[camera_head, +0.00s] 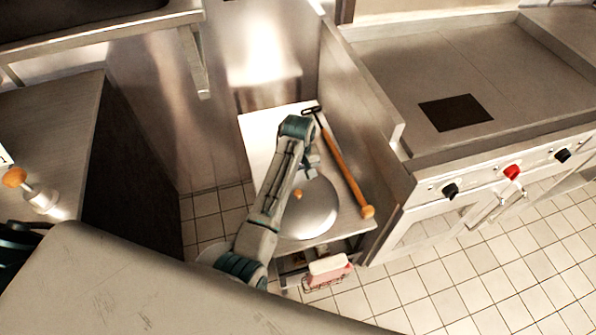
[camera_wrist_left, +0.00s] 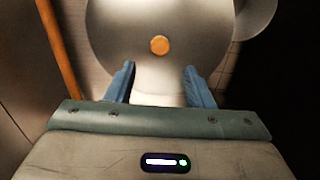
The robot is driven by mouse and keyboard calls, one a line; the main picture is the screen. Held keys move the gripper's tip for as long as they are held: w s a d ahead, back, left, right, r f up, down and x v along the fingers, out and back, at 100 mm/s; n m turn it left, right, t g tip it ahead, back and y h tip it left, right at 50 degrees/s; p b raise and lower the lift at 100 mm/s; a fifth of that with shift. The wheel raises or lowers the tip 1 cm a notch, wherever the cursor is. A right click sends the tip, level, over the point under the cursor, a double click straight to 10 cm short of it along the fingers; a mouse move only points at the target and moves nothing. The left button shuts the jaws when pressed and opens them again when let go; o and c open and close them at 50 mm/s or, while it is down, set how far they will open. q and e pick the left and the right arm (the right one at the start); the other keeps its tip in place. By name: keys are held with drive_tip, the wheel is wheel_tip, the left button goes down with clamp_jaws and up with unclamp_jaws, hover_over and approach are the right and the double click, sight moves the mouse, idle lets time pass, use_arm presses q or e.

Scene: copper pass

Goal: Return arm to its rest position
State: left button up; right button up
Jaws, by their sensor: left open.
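My left arm reaches in from the lower left in the head view, over a narrow metal counter (camera_head: 258,135). Its gripper (camera_head: 312,165) is partly hidden by the wrist. In the left wrist view the two blue fingers (camera_wrist_left: 158,85) stand apart with nothing between them. Below or just beyond them is a round metal lid (camera_wrist_left: 205,35) with an orange knob (camera_wrist_left: 159,45). The lid (camera_head: 318,210) also shows in the head view, partly covered by my forearm. My right gripper is not in either view.
A wooden-handled tool (camera_head: 345,173) lies along the counter's right side, beside a metal partition. A griddle (camera_head: 470,75) with knobs below stands at the right. A pink and white item (camera_head: 328,267) sits low at the counter's front. Tiled floor (camera_head: 430,285) is open at lower right.

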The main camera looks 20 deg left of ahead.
use_arm(q)
drive_tip(key=shift+r, duration=1.1)
